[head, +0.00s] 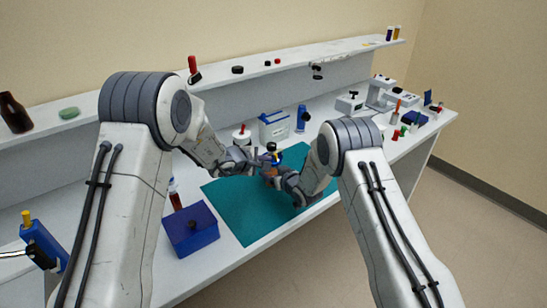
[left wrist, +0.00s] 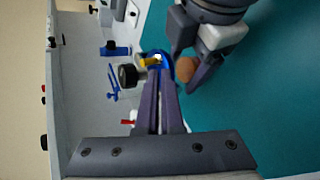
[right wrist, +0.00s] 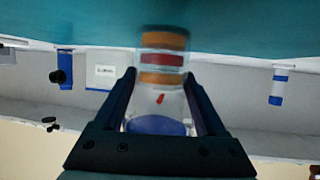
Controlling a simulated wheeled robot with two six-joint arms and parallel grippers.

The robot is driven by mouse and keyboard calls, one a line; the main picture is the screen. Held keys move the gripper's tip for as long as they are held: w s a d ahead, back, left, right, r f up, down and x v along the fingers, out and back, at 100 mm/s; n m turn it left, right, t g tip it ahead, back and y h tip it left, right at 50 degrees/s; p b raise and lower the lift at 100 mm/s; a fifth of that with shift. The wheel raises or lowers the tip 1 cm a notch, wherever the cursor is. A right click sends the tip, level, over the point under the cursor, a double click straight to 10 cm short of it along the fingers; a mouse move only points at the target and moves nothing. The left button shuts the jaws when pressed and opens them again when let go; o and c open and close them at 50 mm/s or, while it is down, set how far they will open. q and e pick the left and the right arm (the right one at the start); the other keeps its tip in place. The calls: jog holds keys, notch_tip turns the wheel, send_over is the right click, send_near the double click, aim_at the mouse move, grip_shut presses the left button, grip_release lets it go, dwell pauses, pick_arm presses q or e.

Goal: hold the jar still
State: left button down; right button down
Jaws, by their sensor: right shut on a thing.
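The jar (right wrist: 161,100) is clear with orange and red bands and a blue top. In the right wrist view it stands between the two fingers of my right gripper (right wrist: 164,92), which is shut on it. In the head view the jar (head: 269,172) shows small and partly covered over the teal mat, with my right gripper (head: 283,177) at its right. My left gripper (head: 252,161) is close on its left side. In the left wrist view the fingers of my left gripper (left wrist: 161,82) lie close together by the jar's blue rim (left wrist: 166,58). A black-ended piece with yellow (left wrist: 128,75) is at their tips; its hold is unclear.
A teal mat (head: 235,205) covers the bench front. A blue box (head: 190,228) stands left of it. A white container (head: 273,127) and a blue bottle (head: 302,118) stand behind. Small coloured items are at the right, and a raised shelf (head: 235,76) runs along the back.

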pick_arm(q)
jog(key=shift+w+d, duration=0.1)
jog(key=shift+d, duration=0.1)
pick_arm(e)
jog(key=shift+s+a, duration=0.15)
jog(key=shift+a, duration=0.25)
pick_arm(q)
jog(key=shift+w+d, duration=0.35)
jog(key=shift+d, duration=0.5)
dwell(0.6)
jog(key=shift+s+a+f, duration=0.1)
jog(key=shift+f, duration=0.05)
dwell(0.3)
jog(key=shift+s+a+f, duration=0.25)
jog(key=shift+s+a, duration=0.15)
jog(key=shift+a, duration=0.25)
jog(key=shift+s+a+f, duration=0.25)
jog(key=shift+s+a, duration=0.15)
jog(key=shift+a, duration=0.2)
pick_arm(e)
jog(key=shift+d, duration=0.1)
